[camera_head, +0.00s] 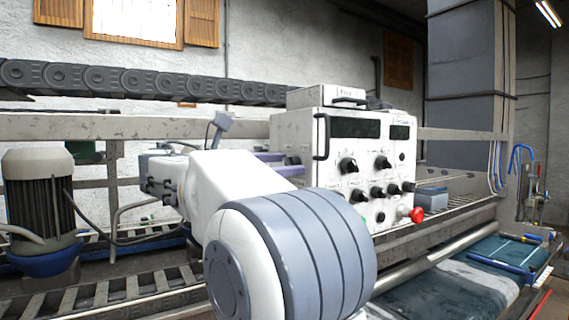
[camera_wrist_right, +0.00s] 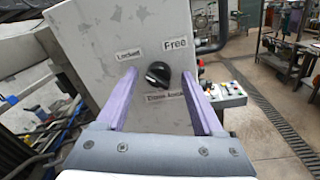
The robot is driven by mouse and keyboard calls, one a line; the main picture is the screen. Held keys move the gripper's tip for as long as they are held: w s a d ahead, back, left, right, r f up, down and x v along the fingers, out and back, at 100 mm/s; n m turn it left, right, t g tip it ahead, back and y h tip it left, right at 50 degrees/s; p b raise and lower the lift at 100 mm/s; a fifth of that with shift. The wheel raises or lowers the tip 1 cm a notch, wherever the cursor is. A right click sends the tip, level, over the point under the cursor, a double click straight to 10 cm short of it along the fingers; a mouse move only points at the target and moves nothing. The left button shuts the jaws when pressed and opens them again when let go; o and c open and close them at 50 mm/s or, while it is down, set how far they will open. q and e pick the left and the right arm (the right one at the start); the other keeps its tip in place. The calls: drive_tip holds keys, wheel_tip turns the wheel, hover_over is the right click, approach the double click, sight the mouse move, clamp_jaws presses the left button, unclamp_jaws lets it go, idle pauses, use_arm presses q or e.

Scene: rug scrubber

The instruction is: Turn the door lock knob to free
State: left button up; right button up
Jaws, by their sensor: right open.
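The door lock knob (camera_wrist_right: 157,75) is a round black knob on a white panel in the right wrist view. A "Locked" label (camera_wrist_right: 128,54) is at its upper left, a "Free" label (camera_wrist_right: 175,43) at its upper right, and a partly covered label below. I cannot tell for sure which label its pointer faces. My right gripper (camera_head: 291,163) is open, its two purple fingers on either side of the knob with a visible gap. In the head view it reaches the left side of the white control box (camera_head: 344,125); the knob is hidden there. My left gripper is out of view.
The box front has several black knobs and a red button (camera_head: 416,215). A motor (camera_head: 40,190) stands at the left beside the roller frame. A dark chain (camera_head: 135,80) runs behind. In the wrist view, a small button panel (camera_wrist_right: 226,93) is beyond the right finger.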

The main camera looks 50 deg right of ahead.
clamp_jaws()
drive_tip(key=shift+s+d, duration=0.1)
drive_tip(key=shift+d, duration=0.1)
drive_tip(key=shift+f, duration=0.1)
drive_tip(key=shift+a+f+m+g+b, duration=0.1)
drive_tip(key=shift+m+g+b, duration=0.15)
drive_tip(key=shift+m+b, duration=2.35)
drive_tip(key=shift+f+m+g+b, duration=0.2)
drive_tip(key=shift+m+b, duration=1.45)
drive_tip(key=shift+m, duration=1.95)
drive_tip(key=shift+a+f+m+g+b, duration=0.1)
drive_tip(key=shift+m+g+b, duration=0.15)
drive_tip(key=shift+m+b, duration=2.35)
drive_tip(key=shift+m+p, duration=0.45)
drive_tip(key=shift+m, duration=0.35)
drive_tip(key=shift+r, duration=0.1)
unclamp_jaws()
